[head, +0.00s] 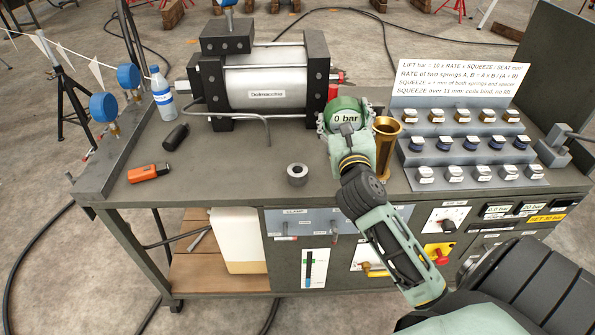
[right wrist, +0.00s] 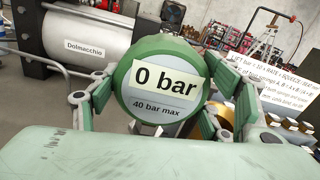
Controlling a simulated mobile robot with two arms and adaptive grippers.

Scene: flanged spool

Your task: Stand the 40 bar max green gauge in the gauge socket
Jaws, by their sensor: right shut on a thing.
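The green gauge (head: 345,106) is in my right gripper (head: 347,118), above the bench to the right of the grey cylinder. In the right wrist view the gauge's face (right wrist: 163,88) reads "0 bar" and "40 bar max". The gripper's green fingers (right wrist: 165,92) are shut on the gauge from both sides. The gauge's lower part is hidden. A short grey round piece with a hole on top (head: 297,174) stands on the bench, left of and nearer than the gripper; I cannot tell whether it is the gauge socket. My left gripper is not in view.
A brass flared piece (head: 387,140) stands close right of the gripper. The Dolmacchio cylinder (head: 265,82) is behind left. A stepped rack (head: 470,150) of labelled parts is at right. A bottle (head: 162,95), black item (head: 175,136) and orange item (head: 149,173) are at left.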

